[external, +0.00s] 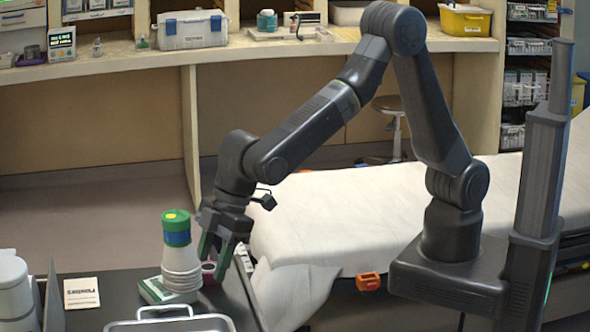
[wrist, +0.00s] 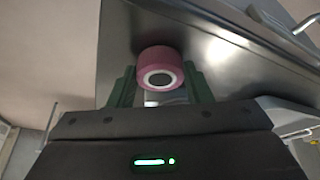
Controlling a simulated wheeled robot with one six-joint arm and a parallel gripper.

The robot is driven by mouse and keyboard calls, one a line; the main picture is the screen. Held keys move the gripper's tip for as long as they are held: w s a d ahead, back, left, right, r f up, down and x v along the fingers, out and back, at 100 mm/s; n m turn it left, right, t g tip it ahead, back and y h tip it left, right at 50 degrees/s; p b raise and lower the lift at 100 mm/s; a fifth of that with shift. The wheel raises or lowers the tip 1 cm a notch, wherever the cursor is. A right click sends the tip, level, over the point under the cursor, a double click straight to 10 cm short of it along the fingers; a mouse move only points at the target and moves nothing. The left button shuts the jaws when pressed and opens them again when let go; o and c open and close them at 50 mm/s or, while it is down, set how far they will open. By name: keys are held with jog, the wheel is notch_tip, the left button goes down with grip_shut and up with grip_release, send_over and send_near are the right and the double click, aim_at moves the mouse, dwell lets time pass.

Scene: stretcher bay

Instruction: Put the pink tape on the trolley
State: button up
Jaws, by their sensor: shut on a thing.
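The pink tape (external: 208,270) is a small roll with a white core, held between the green fingers of my gripper (external: 218,262). In the wrist view the tape (wrist: 160,54) sits between both fingertips, its round face towards the camera. My gripper points down at the right part of the dark trolley top (external: 118,290). The trolley's metallic surface (wrist: 220,50) lies behind the tape in the wrist view. The tape is at or just above the top; I cannot tell whether it touches.
A metal tray (external: 228,320) is in front, a booklet (external: 82,292) at left. A white-covered stretcher (external: 330,215) is at right.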

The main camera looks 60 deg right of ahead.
jog(key=shift+f, duration=0.25)
jog(key=o, duration=1)
jog(key=shift+r, duration=0.1)
jog(key=shift+c, duration=0.2)
jog(key=shift+r, duration=0.25)
jog(key=b+v, duration=0.1)
jog(key=v, duration=1)
jog(key=shift+d+r+b, duration=0.2)
jog(key=shift+r+b, duration=0.1)
jog(key=shift+r, duration=0.05)
